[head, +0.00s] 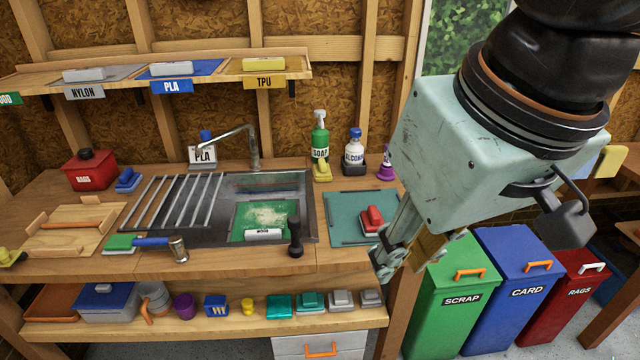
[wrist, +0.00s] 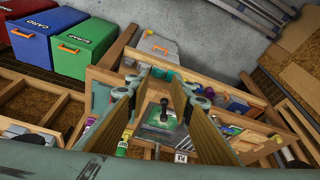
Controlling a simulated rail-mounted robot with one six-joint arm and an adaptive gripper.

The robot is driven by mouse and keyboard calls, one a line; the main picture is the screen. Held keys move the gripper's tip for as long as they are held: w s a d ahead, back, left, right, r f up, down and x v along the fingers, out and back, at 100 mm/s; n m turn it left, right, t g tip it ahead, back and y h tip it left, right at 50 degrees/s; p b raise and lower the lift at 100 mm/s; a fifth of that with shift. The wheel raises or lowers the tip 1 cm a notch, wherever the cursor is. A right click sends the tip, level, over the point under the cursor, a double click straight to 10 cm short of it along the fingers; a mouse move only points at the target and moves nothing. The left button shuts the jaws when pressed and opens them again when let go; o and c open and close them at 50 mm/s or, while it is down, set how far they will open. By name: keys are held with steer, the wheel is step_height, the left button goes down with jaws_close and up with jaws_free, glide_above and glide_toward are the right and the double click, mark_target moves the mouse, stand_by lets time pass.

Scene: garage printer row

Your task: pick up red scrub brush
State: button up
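The red scrub brush (head: 372,219) lies on the teal mat (head: 343,236) at the right end of the worktop in the head view. My gripper (head: 388,264) hangs just right of the brush in that view, near the worktop's front right corner, apart from the brush. In the wrist view my gripper (wrist: 160,92) has its two fingers spread wide with nothing held between them. I cannot make out the red brush in the wrist view; a finger may cover it.
The sink (head: 305,218) with a green tray (head: 262,222) and a dark upright handle (head: 295,236) is left of the mat. A soap bottle (head: 320,135) and an alcohol bottle (head: 354,152) stand behind it. Green (head: 452,300), blue and red bins stand at the right.

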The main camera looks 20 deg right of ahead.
steer(key=o, duration=1.5)
steer(key=shift+w, duration=0.1)
steer(key=w+d+r+n+g+p, duration=0.1)
steer(key=w+d+n+p, duration=0.25)
steer(key=w, duration=0.75)
steer(key=w+d+n+g+p, duration=0.1)
steer(key=w+d+n+p, duration=0.25)
steer(key=w, duration=0.65)
steer(key=w+d+f+n+p, duration=0.2)
steer(key=w+d+f+p, duration=0.1)
steer(key=w+d+f, duration=0.1)
steer(key=w+d+f+n+g+p, duration=0.1)
steer(key=w+d+f+n+p, duration=0.1)
steer(key=w+f, duration=0.4)
steer(key=w+d+f+n+g+p, duration=0.1)
steer(key=w+d+f+n+p, duration=0.2)
steer(key=w+d+f+n, duration=0.1)
steer(key=shift+w+d+f+p, duration=0.15)
steer(key=shift+w+d+f, duration=0.2)
steer(key=shift+w+d, duration=0.2)
steer(key=shift+w+d+f+p, duration=0.15)
steer(key=shift+w+d+f, duration=0.15)
steer(key=shift+w+d, duration=0.25)
